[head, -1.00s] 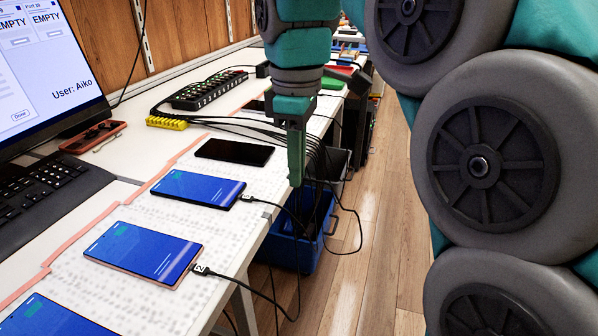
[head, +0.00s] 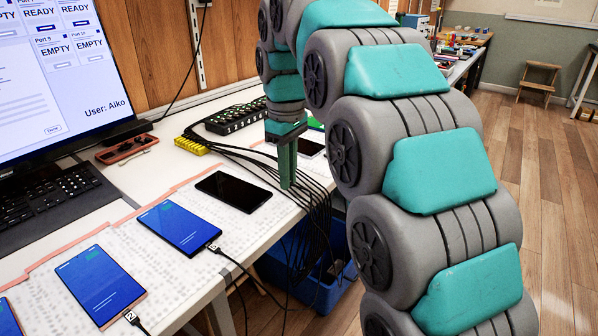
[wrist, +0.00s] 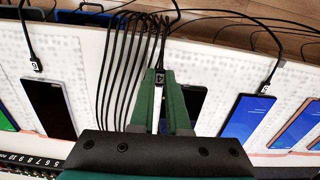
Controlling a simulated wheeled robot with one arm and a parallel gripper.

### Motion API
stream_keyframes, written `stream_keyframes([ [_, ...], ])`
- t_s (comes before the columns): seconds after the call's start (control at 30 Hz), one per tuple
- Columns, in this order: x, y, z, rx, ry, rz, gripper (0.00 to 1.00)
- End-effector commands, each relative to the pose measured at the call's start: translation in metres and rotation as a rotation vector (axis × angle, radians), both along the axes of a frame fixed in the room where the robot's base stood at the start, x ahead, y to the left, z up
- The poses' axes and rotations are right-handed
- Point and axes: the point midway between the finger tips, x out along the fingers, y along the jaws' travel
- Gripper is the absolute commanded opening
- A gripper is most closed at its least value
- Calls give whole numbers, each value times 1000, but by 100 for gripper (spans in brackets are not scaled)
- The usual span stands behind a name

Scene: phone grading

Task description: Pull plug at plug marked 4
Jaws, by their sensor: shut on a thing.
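My gripper (wrist: 161,82) is shut on the plug marked 4 (wrist: 160,77) in the wrist view. Its cable runs up from the fingers. In the head view my gripper (head: 288,186) hangs by the table's front edge, just right of a dark-screened phone (head: 234,191); the plug does not show there. In the wrist view a dark phone (wrist: 196,104) is partly hidden behind the right finger. I cannot tell whether the plug touches it.
Other cabled plugs show at a blue-screened phone (head: 180,227) and at another dark phone (wrist: 48,106). Several black cables (wrist: 125,65) run beside my gripper over the table edge. A black hub (head: 236,119) stands behind; a blue bin (head: 318,285) is below.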

Motion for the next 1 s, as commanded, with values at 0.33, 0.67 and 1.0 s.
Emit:
stream_keyframes([
  [0.33,0,-1,-17,0,-3,0,0],
  [0.67,-1,-1,-37,-1,1,0,0],
  [1.0,0,-1,-39,-1,1,0,16],
])
